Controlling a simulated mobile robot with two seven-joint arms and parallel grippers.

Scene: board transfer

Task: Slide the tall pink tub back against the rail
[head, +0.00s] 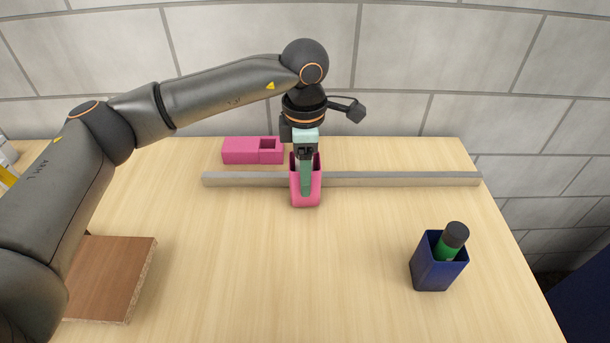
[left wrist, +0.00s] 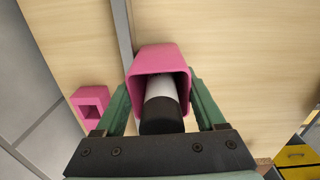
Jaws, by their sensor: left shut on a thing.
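The tall pink tub (head: 313,197) stands upright on the table, in front of the long grey rail (head: 400,180). In the left wrist view the tub (left wrist: 160,58) is right beside the rail (left wrist: 122,30); I cannot tell whether they touch. A white cylinder with a black end (left wrist: 161,108) is inside the tub. My left gripper (head: 306,184) is over the tub from above, shut on it, with one green finger on each side in the left wrist view. It hides part of the tub in the head view. My right gripper is not in view.
A low pink block with a square opening (head: 240,151) lies behind the rail, left of the tub. A dark blue tub (head: 434,270) holding a green bottle with a black cap (head: 456,235) stands front right. A brown board (head: 115,275) is front left. The middle of the table is clear.

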